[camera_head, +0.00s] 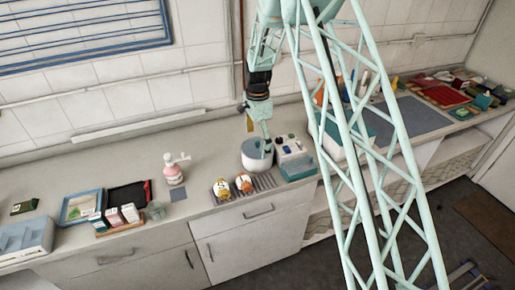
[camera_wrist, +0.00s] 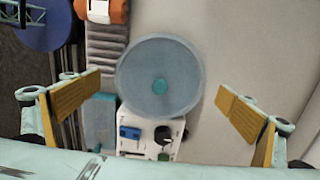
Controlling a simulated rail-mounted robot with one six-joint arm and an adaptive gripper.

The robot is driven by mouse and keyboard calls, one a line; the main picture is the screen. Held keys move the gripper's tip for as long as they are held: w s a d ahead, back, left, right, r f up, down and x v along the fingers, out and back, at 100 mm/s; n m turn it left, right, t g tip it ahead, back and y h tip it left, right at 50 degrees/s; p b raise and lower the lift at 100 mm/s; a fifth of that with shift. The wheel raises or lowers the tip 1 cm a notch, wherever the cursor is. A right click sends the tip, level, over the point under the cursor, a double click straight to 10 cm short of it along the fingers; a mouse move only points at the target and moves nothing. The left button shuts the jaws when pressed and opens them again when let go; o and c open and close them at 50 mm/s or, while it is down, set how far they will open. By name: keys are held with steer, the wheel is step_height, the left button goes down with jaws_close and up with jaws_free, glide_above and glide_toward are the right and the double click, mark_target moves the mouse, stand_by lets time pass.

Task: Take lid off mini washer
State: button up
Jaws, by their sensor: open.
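The mini washer (camera_head: 256,156) is a small round white tub on the counter in the head view. I cannot tell the exact height of the fingers above the lid.
A white control box (camera_head: 287,145) with dark knobs stands against the washer's right side. A teal-edged bin (camera_head: 298,167) sits in front of it. A pink pump bottle (camera_head: 173,172) stands further left.

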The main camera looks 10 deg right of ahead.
steer(key=shift+c, duration=0.4)
steer(key=shift+s, duration=0.1)
steer(key=c, duration=2.6)
steer(key=shift+f, duration=0.1)
steer(key=c, duration=0.8)
steer(key=shift+o, duration=0.2)
